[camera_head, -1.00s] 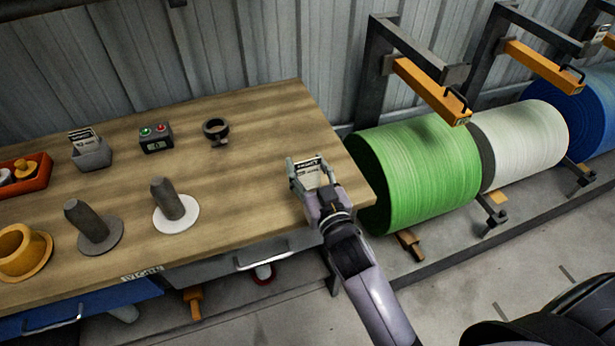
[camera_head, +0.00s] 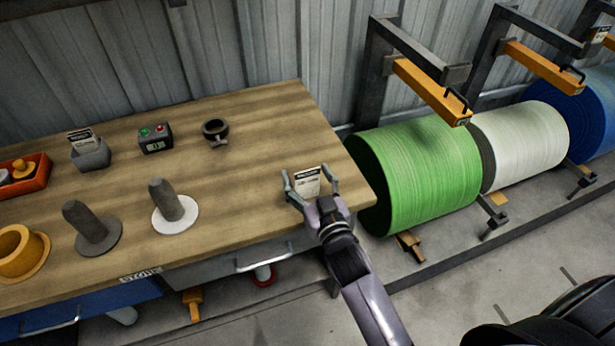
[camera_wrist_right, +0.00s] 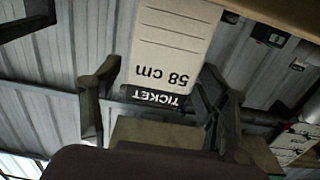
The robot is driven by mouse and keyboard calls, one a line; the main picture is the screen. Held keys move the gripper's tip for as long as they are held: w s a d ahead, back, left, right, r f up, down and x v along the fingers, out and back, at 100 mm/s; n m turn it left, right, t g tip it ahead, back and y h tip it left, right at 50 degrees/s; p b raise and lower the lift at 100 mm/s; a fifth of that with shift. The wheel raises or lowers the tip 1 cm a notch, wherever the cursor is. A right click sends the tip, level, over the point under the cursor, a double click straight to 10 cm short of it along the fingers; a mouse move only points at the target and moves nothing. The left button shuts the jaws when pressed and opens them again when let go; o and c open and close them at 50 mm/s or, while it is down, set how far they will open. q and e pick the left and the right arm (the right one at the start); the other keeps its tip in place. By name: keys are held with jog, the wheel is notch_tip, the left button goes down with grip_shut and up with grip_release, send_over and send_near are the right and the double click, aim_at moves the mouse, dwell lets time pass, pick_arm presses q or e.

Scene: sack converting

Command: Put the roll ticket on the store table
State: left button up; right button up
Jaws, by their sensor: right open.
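The roll ticket (camera_head: 307,183), a small white card with a dark header, is at the right front of the wooden store table (camera_head: 255,165). It appears to rest on the top, but the contact is not clear. My right gripper (camera_head: 310,176) is open around it, a finger on each side, apart from the card. In the right wrist view the ticket (camera_wrist_right: 172,45) reads "58 cm" and "TICKET" upside down, between the spread fingers. My left gripper is not in view.
On the table stand a grey card holder (camera_head: 91,153), a small control box (camera_head: 155,139), a dark ring (camera_head: 215,130), two grey pegs on discs, a yellow flanged piece (camera_head: 20,252) and a red tray (camera_head: 38,182). A green roll (camera_head: 425,175) is close beyond the right edge.

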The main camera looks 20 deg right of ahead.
jog(key=shift+r, duration=0.2)
jog(key=shift+s+f, duration=0.1)
jog(key=shift+s, duration=0.2)
jog(key=s+b, duration=0.1)
jog(key=s, duration=1)
jog(key=shift+s+d, duration=0.2)
jog(key=shift+d, duration=0.05)
